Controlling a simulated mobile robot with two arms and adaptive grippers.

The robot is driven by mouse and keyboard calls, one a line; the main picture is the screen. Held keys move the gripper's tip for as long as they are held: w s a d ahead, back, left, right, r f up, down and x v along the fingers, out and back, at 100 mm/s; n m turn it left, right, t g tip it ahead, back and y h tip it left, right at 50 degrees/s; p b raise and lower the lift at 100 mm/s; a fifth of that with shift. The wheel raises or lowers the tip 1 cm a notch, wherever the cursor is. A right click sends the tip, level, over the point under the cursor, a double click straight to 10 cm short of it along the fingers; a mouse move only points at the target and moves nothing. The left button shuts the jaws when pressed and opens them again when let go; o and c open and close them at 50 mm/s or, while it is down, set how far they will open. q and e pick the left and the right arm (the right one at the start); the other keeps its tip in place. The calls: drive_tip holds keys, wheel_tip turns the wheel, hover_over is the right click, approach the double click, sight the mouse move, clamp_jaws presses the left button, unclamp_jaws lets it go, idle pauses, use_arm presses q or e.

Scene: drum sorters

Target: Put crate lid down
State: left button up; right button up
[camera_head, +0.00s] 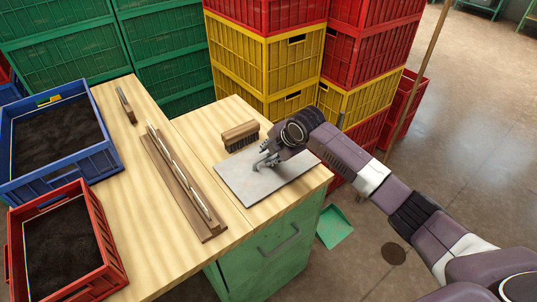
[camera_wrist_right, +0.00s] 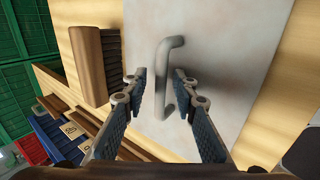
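The crate lid (camera_head: 262,188) is a flat grey metal plate. It lies on the right part of the wooden table, near the front right corner. Its bent bar handle (camera_wrist_right: 168,75) shows in the right wrist view. My right gripper (camera_head: 262,162) is over the lid at the handle. In the right wrist view the fingers of this gripper (camera_wrist_right: 160,75) stand apart, one on each side of the handle, with gaps visible between fingers and bar. It is open and holds nothing. My left gripper is in neither view.
A wooden brush (camera_head: 240,135) lies just behind the lid. A long wooden holder (camera_head: 182,185) lies left of it. A blue crate (camera_head: 100,160) and a red crate (camera_head: 107,262) of dark material stand at left. Stacked yellow crates (camera_head: 240,62) rise behind.

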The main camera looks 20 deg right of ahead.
drive_tip(key=v, duration=1.2)
drive_tip(key=shift+b, duration=0.3)
drive_tip(key=shift+r, duration=0.1)
